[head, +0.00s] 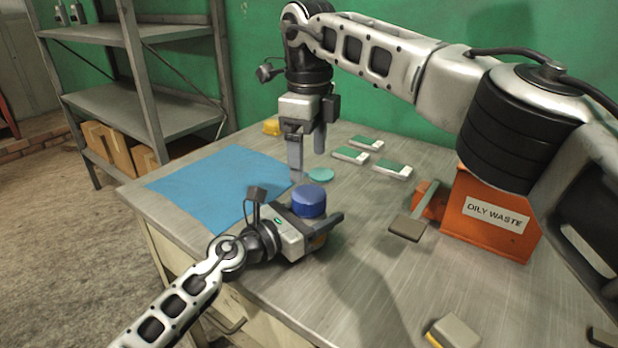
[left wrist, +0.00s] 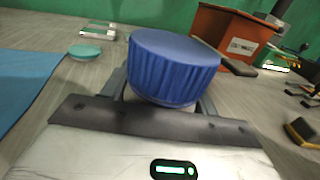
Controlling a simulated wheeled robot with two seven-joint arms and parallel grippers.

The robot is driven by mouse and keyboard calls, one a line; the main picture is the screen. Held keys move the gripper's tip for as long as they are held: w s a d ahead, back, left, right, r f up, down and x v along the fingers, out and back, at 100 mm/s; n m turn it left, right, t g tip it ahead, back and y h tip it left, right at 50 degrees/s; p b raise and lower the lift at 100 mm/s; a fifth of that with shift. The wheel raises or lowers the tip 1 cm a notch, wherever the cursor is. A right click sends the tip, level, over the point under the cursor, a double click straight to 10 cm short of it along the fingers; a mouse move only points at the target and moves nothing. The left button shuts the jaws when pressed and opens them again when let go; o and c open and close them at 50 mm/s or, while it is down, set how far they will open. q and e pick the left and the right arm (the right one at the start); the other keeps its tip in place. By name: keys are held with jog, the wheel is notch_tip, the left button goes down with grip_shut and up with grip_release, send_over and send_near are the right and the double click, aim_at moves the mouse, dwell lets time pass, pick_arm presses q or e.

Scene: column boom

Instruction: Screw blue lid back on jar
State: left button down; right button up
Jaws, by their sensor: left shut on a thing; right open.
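The blue lid (head: 309,200) sits level on top of what my left gripper holds; it also shows large, with a ribbed side, in the left wrist view (left wrist: 172,68). The jar is almost wholly hidden below the lid and between the fingers; a yellowish bit shows low beside the gripper. My left gripper (head: 314,214) is shut on the jar, low over the bench. I cannot tell how tightly the lid is seated. My right gripper (head: 307,158) is open and empty, pointing down, behind and above the lid, apart from it.
A teal disc (head: 321,174) lies behind the lid. A blue mat (head: 215,180) covers the bench's left side. Several green-and-white boxes (head: 366,143) lie at the back. The front middle bench is clear.

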notch_tip(320, 180, up, 4)
dwell(0.4)
pick_arm(q)
jog(key=shift+c, duration=1.8)
grip_release()
jog(key=b+v, duration=0.1)
jog(key=v, duration=1.4)
jog(key=shift+a+f+b, duration=0.1)
jog(key=shift+b, duration=0.25)
jog(key=shift+s+a, duration=0.3)
pick_arm(e)
jog(key=shift+f, duration=0.95)
